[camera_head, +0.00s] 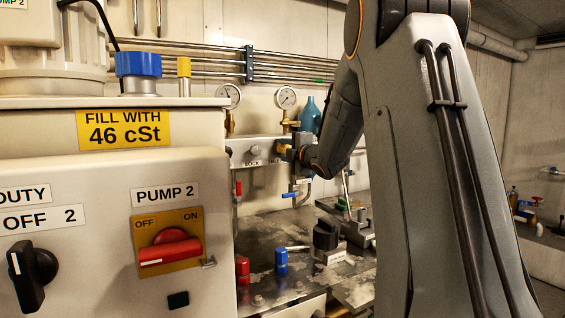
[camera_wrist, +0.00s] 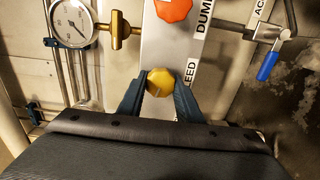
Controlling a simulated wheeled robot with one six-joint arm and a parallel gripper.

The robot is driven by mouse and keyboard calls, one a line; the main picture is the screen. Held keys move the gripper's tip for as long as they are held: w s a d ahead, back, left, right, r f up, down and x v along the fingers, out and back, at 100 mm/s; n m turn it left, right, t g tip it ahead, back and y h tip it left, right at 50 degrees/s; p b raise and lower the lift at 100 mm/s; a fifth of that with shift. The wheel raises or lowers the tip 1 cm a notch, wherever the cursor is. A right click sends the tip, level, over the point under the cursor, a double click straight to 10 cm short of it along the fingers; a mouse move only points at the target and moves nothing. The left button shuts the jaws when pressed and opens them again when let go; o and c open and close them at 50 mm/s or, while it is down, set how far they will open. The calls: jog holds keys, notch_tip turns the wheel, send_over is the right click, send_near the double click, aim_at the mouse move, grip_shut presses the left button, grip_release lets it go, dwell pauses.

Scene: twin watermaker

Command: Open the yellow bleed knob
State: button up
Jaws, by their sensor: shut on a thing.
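The yellow bleed knob (camera_wrist: 160,82) shows in the wrist view on a pale panel strip, beside black lettering that ends in "EED". My gripper (camera_wrist: 160,88) has one blue-grey finger on each side of the knob and is shut on it. In the head view my gripper (camera_head: 296,155) is at the panel on the back wall, beyond the bench. The knob is mostly hidden there by the gripper and my arm.
An orange-red knob (camera_wrist: 173,9) sits just above, near a "DUMP" label. A pressure gauge (camera_wrist: 73,20) with brass fitting is at left, a blue-handled valve (camera_wrist: 267,66) at right. The steel bench (camera_head: 270,235) holds a red cylinder (camera_head: 242,270) and a blue cylinder (camera_head: 281,261).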

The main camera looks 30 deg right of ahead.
jog(key=shift+f+n+b, duration=0.15)
jog(key=shift+n+b, duration=1.35)
jog(key=shift+b, duration=0.35)
jog(key=o, duration=1)
jog(key=shift+o, duration=0.2)
jog(key=shift+s, duration=0.5)
jog(key=s, duration=0.6)
jog(key=shift+s, duration=0.4)
jog(key=shift+d, duration=0.15)
